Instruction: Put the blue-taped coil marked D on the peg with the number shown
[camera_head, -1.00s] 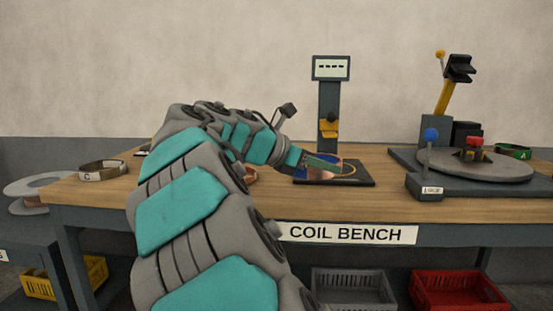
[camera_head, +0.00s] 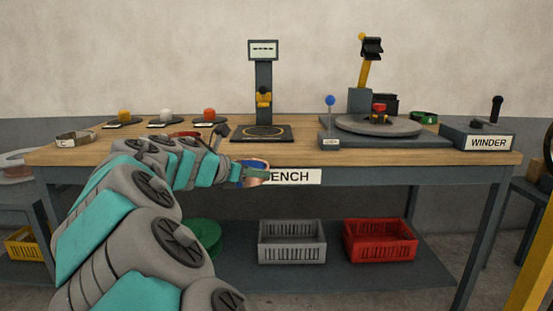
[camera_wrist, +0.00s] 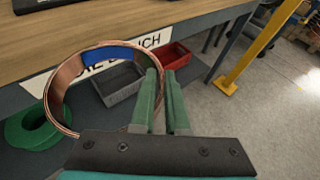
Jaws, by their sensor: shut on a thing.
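My gripper (camera_head: 262,174) is shut on a copper coil (camera_head: 250,180) with blue tape, held in front of the bench's front edge. In the wrist view my gripper's green fingers (camera_wrist: 165,98) pinch the right side of the coil (camera_wrist: 62,88); its blue tape (camera_wrist: 105,56) faces the far side. No letter on it is readable. A display (camera_head: 263,50) on a post shows only dashes, above a black plate (camera_head: 283,137) with a yellow ring mark. No numbered peg is recognisable.
The wooden bench (camera_head: 200,152) carries a C-marked coil (camera_head: 74,139), a red coil (camera_head: 185,134), a green-taped coil (camera_head: 424,117), a turntable (camera_head: 350,125) and the winder box (camera_head: 470,135). Grey (camera_head: 291,242) and red (camera_head: 379,241) crates stand on the lower shelf.

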